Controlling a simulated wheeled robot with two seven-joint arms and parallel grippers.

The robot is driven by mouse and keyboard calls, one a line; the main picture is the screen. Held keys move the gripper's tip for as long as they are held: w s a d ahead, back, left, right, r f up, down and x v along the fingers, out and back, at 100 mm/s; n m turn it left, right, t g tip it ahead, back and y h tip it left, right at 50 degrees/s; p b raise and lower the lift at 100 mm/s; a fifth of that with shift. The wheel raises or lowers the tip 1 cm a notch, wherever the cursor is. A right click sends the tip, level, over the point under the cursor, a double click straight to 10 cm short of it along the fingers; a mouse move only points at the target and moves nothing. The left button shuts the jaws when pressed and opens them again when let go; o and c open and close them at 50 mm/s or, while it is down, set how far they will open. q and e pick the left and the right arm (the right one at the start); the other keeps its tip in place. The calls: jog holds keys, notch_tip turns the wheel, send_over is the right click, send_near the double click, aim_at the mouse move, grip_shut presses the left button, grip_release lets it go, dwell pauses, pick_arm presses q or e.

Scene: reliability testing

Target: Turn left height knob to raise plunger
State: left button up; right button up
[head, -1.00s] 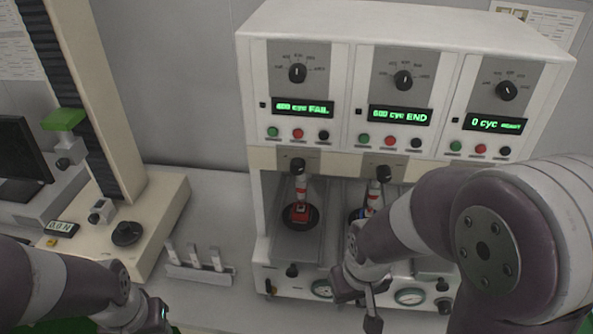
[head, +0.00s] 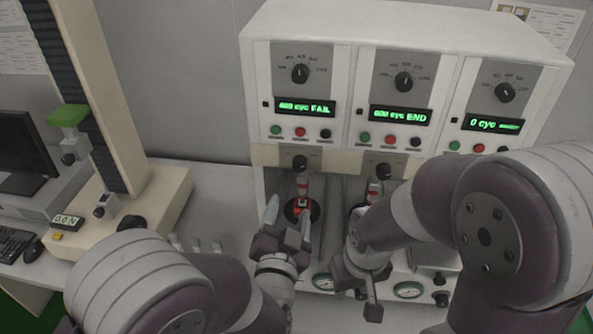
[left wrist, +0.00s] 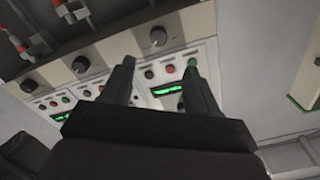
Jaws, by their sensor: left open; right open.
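The left height knob (head: 300,162) is a black round knob on the beige bar above the left test station. In the left wrist view a black knob (left wrist: 158,36), apparently the same one, is beyond the fingertips. The left plunger (head: 302,184), white and red, stands below the knob over a dark round base, partly hidden. My left gripper (head: 288,212) is open and empty, in front of the left station and below the knob, apart from it. My right gripper (head: 360,288) is open near the middle station's lower front panel. Whether it touches anything is unclear.
The middle height knob (head: 384,171) sits to the right on the same bar. The displays above read FAIL (head: 306,107) and END (head: 400,115) at left and middle. A beige force-test stand (head: 150,215) is at left, and small white-topped pieces (head: 196,246) stand beside my left arm.

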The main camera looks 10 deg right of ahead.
aim_at(298, 168)
pick_arm(q)
jog(key=p+x, duration=0.4)
jog(key=x, duration=0.7)
jog(key=shift+w, duration=0.1)
jog(key=shift+w+d, duration=0.25)
jog(key=shift+w, duration=0.25)
jog(key=shift+f, duration=0.1)
jog(key=c, duration=1)
